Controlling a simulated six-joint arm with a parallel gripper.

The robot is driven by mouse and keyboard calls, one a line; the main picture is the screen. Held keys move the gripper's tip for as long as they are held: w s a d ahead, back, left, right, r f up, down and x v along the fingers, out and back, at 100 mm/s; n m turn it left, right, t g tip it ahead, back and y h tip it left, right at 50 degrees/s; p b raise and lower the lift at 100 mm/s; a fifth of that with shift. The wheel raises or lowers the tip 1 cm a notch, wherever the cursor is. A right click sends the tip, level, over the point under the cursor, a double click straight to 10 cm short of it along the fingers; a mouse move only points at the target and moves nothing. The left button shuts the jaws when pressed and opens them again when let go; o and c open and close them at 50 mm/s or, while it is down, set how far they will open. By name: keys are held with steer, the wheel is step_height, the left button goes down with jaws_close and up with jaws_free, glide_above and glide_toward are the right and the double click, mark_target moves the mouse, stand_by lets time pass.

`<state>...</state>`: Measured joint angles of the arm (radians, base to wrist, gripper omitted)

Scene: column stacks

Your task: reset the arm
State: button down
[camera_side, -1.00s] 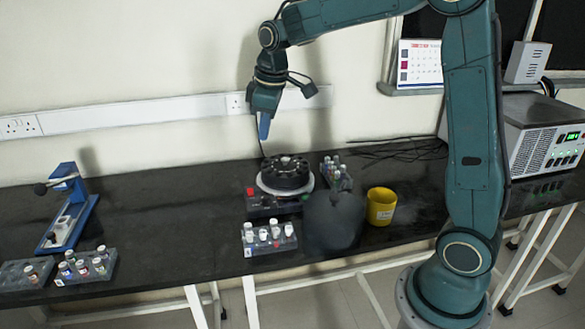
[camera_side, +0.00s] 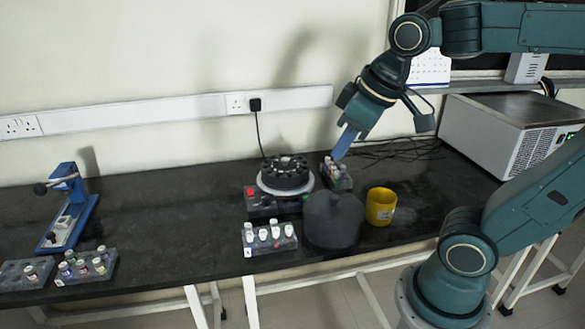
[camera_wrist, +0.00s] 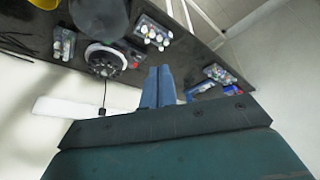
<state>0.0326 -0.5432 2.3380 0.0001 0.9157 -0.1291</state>
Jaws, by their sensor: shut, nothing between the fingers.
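My gripper (camera_side: 345,142) is shut and empty. In the side view its blue fingers point down and left, in the air over the back of the bench, and in the picture they overlap the area just above a rack of vials (camera_side: 337,174). In the wrist view the shut blue fingers (camera_wrist: 158,86) stand side by side with nothing between them.
On the black bench (camera_side: 165,225) stand a centrifuge with a black rotor (camera_side: 285,173), a dark lid (camera_side: 333,219), a yellow cup (camera_side: 380,206), a rack of white-capped vials (camera_side: 269,238), more racks (camera_side: 86,266) and a blue press (camera_side: 68,208). A grey box (camera_side: 510,135) stands right. The bench's left middle is clear.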

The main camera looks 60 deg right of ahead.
steer(key=shift+m+t, duration=0.3)
steer(key=shift+m, duration=0.3)
steer(key=s, duration=0.1)
steer(key=s+f, duration=0.1)
steer(key=s, duration=0.1)
steer(key=s+f, duration=0.1)
steer(key=s, duration=0.1)
steer(key=shift+s+a+f, duration=0.1)
steer(key=shift+a, duration=0.3)
